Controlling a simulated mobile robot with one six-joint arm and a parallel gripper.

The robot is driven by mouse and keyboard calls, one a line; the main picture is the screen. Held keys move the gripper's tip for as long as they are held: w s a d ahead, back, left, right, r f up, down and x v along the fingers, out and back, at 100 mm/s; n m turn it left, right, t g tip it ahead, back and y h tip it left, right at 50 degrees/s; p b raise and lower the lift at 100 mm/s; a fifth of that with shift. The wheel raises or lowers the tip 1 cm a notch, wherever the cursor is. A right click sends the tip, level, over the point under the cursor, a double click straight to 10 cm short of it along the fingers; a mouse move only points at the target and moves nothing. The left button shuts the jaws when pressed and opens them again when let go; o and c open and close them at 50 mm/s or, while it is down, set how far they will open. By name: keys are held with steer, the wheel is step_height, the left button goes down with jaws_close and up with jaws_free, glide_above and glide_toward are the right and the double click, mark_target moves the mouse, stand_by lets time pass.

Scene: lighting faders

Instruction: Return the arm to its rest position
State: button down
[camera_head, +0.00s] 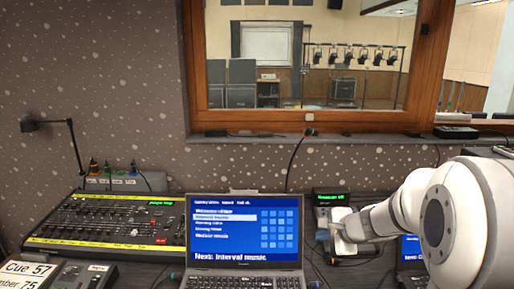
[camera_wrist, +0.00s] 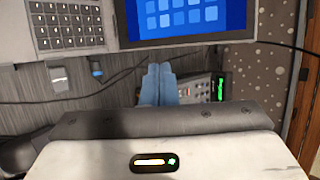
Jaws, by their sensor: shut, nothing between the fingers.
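My arm reaches in from the right edge in the head view, its white links bent toward the desk. My gripper (camera_wrist: 159,70) shows in the wrist view as two blue fingers lying together, shut and empty. In the head view the white hand (camera_head: 343,230) is just right of the open laptop (camera_head: 244,232), in front of a small box with a green display (camera_head: 330,198). The fingertips cannot be made out there. In the wrist view the fingers are beside that small box (camera_wrist: 205,88), below the laptop screen (camera_wrist: 185,18); contact cannot be told.
A fader desk (camera_head: 110,222) stands left of the laptop, with a lamp (camera_head: 52,128) behind it and a cue display (camera_head: 30,272) in front. Cables (camera_wrist: 100,90) cross the desk. A wood-framed window (camera_head: 197,70) is behind.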

steer(key=s+a+r+n+g+p, duration=0.25)
steer(key=s+n, duration=0.25)
steer(key=s, duration=0.3)
steer(key=s+a+r+n+g+p, duration=0.1)
steer(key=s+a+r+n+g, duration=0.15)
steer(key=s+a+n, duration=0.35)
steer(key=s+d+r+n+h+p, duration=0.1)
steer(key=s+d+n+h, duration=0.3)
steer(key=s, duration=0.8)
steer(key=shift+s+d+n+g, duration=0.25)
steer(key=shift+d+n+g, duration=0.05)
steer(key=shift+d+n, duration=0.45)
